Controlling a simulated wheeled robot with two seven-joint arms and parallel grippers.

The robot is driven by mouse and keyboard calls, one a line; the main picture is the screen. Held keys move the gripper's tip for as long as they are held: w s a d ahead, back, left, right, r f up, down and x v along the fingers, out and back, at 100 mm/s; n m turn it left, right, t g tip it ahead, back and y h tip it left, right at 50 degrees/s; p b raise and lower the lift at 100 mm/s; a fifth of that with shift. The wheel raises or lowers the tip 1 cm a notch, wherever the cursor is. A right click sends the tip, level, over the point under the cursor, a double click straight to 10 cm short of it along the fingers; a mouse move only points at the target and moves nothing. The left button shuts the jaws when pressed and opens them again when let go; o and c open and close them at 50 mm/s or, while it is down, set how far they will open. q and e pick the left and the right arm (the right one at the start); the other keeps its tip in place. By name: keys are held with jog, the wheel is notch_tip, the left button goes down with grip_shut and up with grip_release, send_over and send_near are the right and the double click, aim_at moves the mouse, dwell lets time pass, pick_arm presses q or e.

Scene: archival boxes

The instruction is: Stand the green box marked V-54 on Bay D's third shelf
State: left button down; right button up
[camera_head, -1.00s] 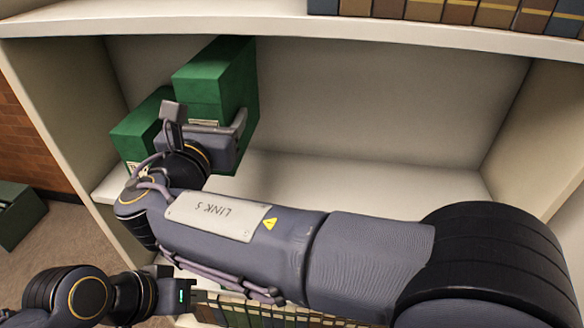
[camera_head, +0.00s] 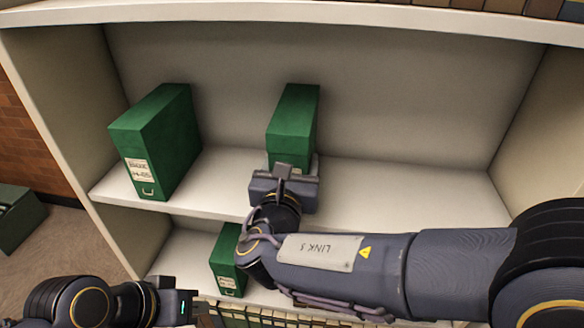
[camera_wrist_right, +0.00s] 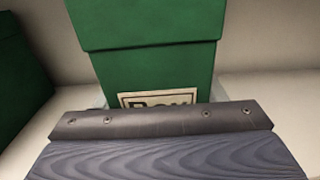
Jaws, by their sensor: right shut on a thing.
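A green box (camera_head: 293,122) stands upright at the middle of the shelf, held by my right gripper (camera_head: 290,172), which is shut on its front lower part. In the right wrist view the same box (camera_wrist_right: 150,55) fills the middle, and its pale label (camera_wrist_right: 160,99) is mostly hidden by the gripper. I cannot read V-54 on it, nor tell whether its base touches the shelf (camera_head: 400,190). My left gripper (camera_head: 190,306) is at the bottom left, away from the shelf, and whether its jaws are open is unclear.
Another green labelled box (camera_head: 157,142) stands upright on the same shelf at left, with a gap between it and the held box. The shelf's right side is empty. A green box (camera_head: 228,262) stands on the shelf below. A dark green box (camera_head: 16,215) is on the floor at left.

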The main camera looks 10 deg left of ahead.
jog(key=shift+f, duration=0.2)
jog(key=shift+f, duration=0.15)
jog(key=o, duration=1)
jog(key=shift+f, duration=0.15)
jog(key=o, duration=0.4)
jog(key=shift+o, duration=0.2)
jog(key=shift+r, duration=0.3)
jog(key=shift+s, duration=0.4)
jog(key=s, duration=1.1)
jog(key=shift+s, duration=0.15)
